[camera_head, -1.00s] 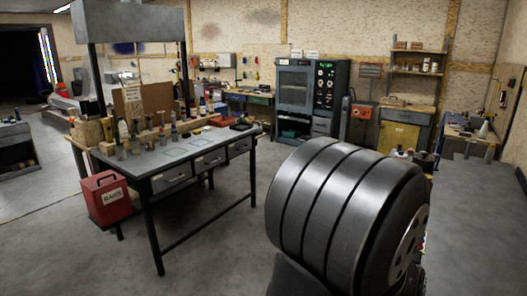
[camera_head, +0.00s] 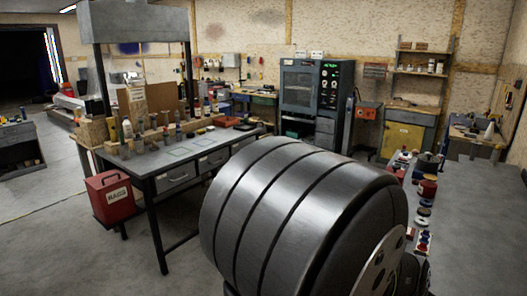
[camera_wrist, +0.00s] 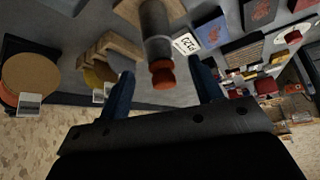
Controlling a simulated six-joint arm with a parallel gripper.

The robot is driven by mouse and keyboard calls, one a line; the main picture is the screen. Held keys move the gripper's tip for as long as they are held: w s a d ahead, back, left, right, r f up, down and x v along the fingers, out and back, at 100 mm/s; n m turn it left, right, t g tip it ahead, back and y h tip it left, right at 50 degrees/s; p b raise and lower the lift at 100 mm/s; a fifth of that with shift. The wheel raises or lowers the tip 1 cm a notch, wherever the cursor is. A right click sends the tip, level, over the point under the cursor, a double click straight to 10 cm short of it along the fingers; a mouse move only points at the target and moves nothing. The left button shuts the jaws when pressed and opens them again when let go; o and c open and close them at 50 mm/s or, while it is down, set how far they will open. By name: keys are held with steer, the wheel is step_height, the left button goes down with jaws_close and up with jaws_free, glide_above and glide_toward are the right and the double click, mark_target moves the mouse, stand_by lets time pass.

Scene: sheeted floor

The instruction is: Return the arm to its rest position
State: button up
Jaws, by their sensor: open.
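In the head view a large dark ribbed cylinder (camera_head: 300,215), part of my own arm, fills the lower middle and hides the floor behind it. My gripper is not visible there. In the wrist view my gripper (camera_wrist: 164,88) shows two blue-black fingers, spread apart with nothing held between them. A grey cylindrical thing with an orange-red end (camera_wrist: 160,50) appears between the fingers in the picture. It looks to be beyond them and not touched, though its distance is hard to judge.
A grey workbench (camera_head: 215,146) with bottles stands left, a red rags box (camera_head: 110,197) beside it. A dark cabinet (camera_head: 297,88) and shelves (camera_head: 418,72) line the back wall. Small coloured items (camera_head: 425,212) line the right. In the wrist view, wooden blocks (camera_wrist: 112,48) lie near the gripper.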

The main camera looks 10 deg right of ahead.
steer(key=v, duration=0.7)
steer(key=x, duration=1.2)
steer(key=shift+f, duration=0.1)
steer(key=shift+w+d+r, duration=0.1)
steer(key=shift+d+r, duration=0.05)
steer(key=shift+r, duration=0.2)
step_height(320, 180, up, 3)
steer(key=shift+r, duration=0.1)
steer(key=shift+s+r, duration=0.55)
steer(key=shift+s, duration=0.3)
steer(key=shift+s+r, duration=0.2)
steer(key=shift+s, duration=0.15)
steer(key=shift+w+f, duration=0.1)
steer(key=shift+w, duration=0.05)
